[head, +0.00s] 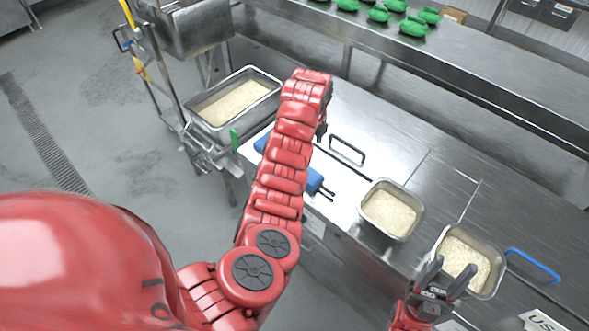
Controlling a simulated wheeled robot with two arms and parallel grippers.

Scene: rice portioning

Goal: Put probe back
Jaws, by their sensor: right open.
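My right gripper (449,272) is in the lower right, with its two dark fingers apart. It is in front of a steel pan of rice, and nothing shows between the fingers. My left arm reaches up through the middle of the view. Only a dark bit of the left gripper (322,131) shows past the arm, and its jaws are hidden. A blue object (315,181) with thin black prongs lies on the steel counter, partly behind the left arm. More blue shows on the arm's other side. I cannot tell which item is the probe.
Rice fills a large pan (270,87) at the left, a small pan (414,198) and another pan (494,288) at the right. A black handle (347,150) and a blue handle (533,263) are on the counter. Green items (413,27) sit on the back shelf.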

